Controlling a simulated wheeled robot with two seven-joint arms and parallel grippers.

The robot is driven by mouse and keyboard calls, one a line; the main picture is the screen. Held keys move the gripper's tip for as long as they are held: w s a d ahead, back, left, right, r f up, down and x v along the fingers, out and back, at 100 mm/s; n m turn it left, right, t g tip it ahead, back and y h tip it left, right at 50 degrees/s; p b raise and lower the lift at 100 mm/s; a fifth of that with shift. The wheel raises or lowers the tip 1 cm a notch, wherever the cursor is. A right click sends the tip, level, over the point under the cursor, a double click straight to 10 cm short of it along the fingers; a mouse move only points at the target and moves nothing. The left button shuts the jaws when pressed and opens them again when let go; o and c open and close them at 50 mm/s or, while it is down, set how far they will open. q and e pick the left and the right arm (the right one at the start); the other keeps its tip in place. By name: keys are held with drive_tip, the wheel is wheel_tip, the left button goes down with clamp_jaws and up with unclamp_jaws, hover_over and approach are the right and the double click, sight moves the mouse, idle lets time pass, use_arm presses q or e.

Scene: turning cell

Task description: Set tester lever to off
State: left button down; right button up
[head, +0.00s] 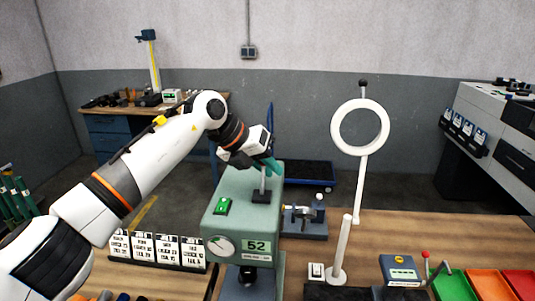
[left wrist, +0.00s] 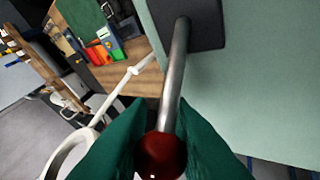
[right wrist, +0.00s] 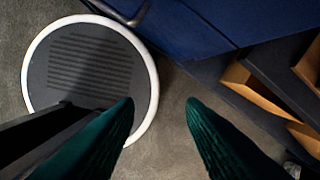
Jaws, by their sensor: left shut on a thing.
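The tester (head: 225,232) is a green box on the bench with a "52" label, a dial and a lit green switch (head: 222,206) on top. Its lever (head: 262,186) rises from a black plate on the top; in the left wrist view it is a metal rod (left wrist: 176,70) with a dark red ball knob (left wrist: 160,156). My left gripper (head: 264,165) is above the tester, its green fingers shut around the knob. In the head view the fingers hide the knob. My right gripper (right wrist: 160,105) is open and empty, low above the floor, and shows only in the right wrist view.
A white ring on a stand (head: 360,128) rises right of the tester. A small vise-like fixture (head: 303,220) sits beside it. Tags in a rack (head: 157,247) stand at left, colored bins (head: 491,284) at right. A round grey-topped disc (right wrist: 90,65) is near my right gripper.

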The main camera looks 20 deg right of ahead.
use_arm(q)
drive_tip(key=shift+w+g+p, duration=0.1)
drive_tip(key=shift+g+p, duration=0.2)
drive_tip(key=shift+f, duration=0.1)
use_arm(e)
drive_tip(key=shift+s+a+r, duration=0.1)
drive_tip(key=shift+a+r, duration=0.55)
drive_tip(key=shift+d, duration=0.1)
use_arm(q)
drive_tip(key=c, duration=1.3)
unclamp_jaws()
drive_tip(key=shift+w+d+f, duration=0.1)
use_arm(e)
drive_tip(key=shift+d, duration=0.3)
drive_tip(key=shift+f, duration=0.1)
